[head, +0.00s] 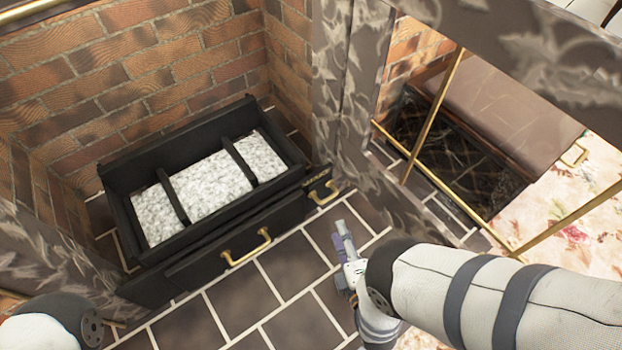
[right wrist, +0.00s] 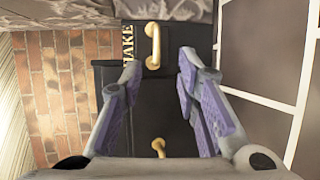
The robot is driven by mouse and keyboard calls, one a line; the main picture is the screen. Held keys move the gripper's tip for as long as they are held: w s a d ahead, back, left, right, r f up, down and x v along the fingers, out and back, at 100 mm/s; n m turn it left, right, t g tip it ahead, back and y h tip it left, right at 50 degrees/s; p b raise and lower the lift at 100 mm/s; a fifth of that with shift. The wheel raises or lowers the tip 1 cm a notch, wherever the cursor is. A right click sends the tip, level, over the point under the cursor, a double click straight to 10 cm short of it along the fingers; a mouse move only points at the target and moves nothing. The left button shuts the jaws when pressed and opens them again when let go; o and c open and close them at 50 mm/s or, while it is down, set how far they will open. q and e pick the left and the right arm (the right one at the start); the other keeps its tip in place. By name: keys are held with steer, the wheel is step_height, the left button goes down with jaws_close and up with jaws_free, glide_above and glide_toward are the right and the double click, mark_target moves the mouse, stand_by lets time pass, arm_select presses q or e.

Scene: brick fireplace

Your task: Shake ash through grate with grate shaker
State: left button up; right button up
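A black metal grate (head: 205,245) stands in the brick fireplace, with speckled grey-white ash (head: 210,187) lying between its bars. At its right front end is a dark plate with a small brass handle (head: 325,192), likely the grate shaker; it also shows in the right wrist view (right wrist: 153,45) beside gold letters ending in "AKE". My right gripper (head: 343,232) is in front of the shaker handle and apart from it. In the right wrist view its purple-padded fingers (right wrist: 160,65) are open and empty, with the handle beyond their tips. My left gripper is out of view.
A lower front drawer with a brass handle (head: 247,247) sits left of my right gripper. A grey stone pillar (head: 350,110) rises behind the shaker end. A brass-framed mirror (head: 480,130) is to the right. Dark tiles (head: 290,270) in front are clear.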

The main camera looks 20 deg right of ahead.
mark_target(330, 197)
steer(key=w+b, duration=0.1)
steer(key=w, duration=0.2)
steer(key=w+f+b, duration=0.1)
steer(key=w+b, duration=0.1)
steer(key=w, duration=0.2)
steer(key=w+b, duration=0.1)
steer(key=w, duration=0.3)
steer(key=shift+d+f+b, duration=0.25)
steer(key=shift+f+b, duration=0.1)
steer(key=shift+b, duration=0.05)
steer(key=shift+w, duration=0.25)
steer(key=shift+c, duration=0.2)
jaws_close()
